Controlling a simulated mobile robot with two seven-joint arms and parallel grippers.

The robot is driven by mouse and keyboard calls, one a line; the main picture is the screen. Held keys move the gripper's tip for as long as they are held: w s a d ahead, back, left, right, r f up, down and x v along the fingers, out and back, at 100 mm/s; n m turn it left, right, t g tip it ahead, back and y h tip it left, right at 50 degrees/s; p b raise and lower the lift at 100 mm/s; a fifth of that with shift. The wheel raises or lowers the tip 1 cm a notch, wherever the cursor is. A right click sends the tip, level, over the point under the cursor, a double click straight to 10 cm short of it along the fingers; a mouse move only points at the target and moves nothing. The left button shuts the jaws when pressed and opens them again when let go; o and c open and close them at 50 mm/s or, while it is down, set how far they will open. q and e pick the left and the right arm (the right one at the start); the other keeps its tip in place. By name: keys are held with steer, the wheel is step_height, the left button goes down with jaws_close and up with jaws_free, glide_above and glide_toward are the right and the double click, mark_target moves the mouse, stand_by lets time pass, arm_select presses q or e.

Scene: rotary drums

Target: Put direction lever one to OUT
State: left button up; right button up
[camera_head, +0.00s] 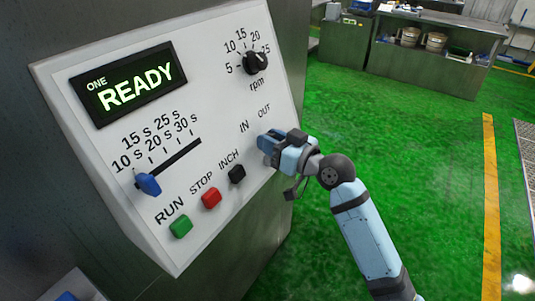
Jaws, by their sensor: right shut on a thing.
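A white control panel (110,168) fills the left half of the view. Its display (128,86) reads ONE READY. My right gripper (266,143) is at the panel's right side, just below the IN and OUT labels. It is shut on the direction lever, which the fingers hide almost wholly, so I cannot tell which label the lever points to. My left gripper is not in view.
Near the gripper are a black INCH button (237,173), a red STOP button (211,198) and a green RUN button (181,227). A black rpm knob (256,62) sits above, and a blue slider (148,184) lies left. Open green floor is at right.

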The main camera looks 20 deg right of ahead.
steer(key=shift+w+d+f+b, duration=0.1)
steer(key=shift+w+d+b, duration=0.15)
steer(key=shift+w+d, duration=0.3)
steer(key=shift+w+d+f+b, duration=0.1)
steer(key=shift+w+d+b, duration=0.15)
steer(key=shift+d, duration=0.45)
steer(key=o, duration=0.7)
steer(key=shift+w, duration=0.15)
steer(key=shift+o, duration=0.2)
steer(key=shift+a, duration=0.1)
